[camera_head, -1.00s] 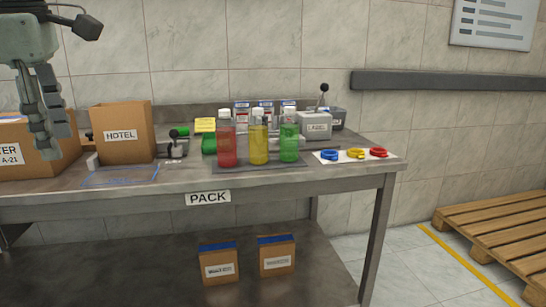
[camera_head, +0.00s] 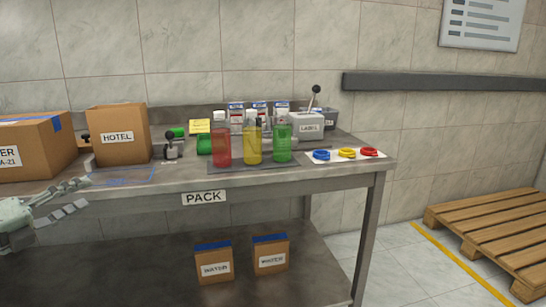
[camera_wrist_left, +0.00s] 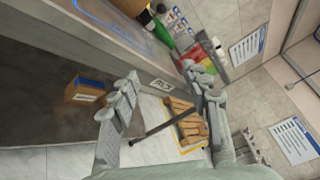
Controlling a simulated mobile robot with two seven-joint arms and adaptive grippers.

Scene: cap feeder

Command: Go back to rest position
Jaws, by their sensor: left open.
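My left gripper (camera_head: 68,202) is low at the left edge in the head view, in front of the table's front edge. Its fingers are spread and nothing is between them. In the left wrist view the two fingers (camera_wrist_left: 165,88) stand wide apart. My right gripper is not in view. On the table (camera_head: 320,178) stand a red bottle (camera_head: 221,148), a yellow bottle (camera_head: 252,146) and a green bottle (camera_head: 282,144) on a dark mat. All three are upright and away from the gripper.
Blue (camera_head: 321,155), yellow (camera_head: 346,153) and red (camera_head: 369,151) rings lie on a white sheet at the right. Two small boxes are on the lower shelf. A wooden pallet (camera_head: 490,225) lies at the right.

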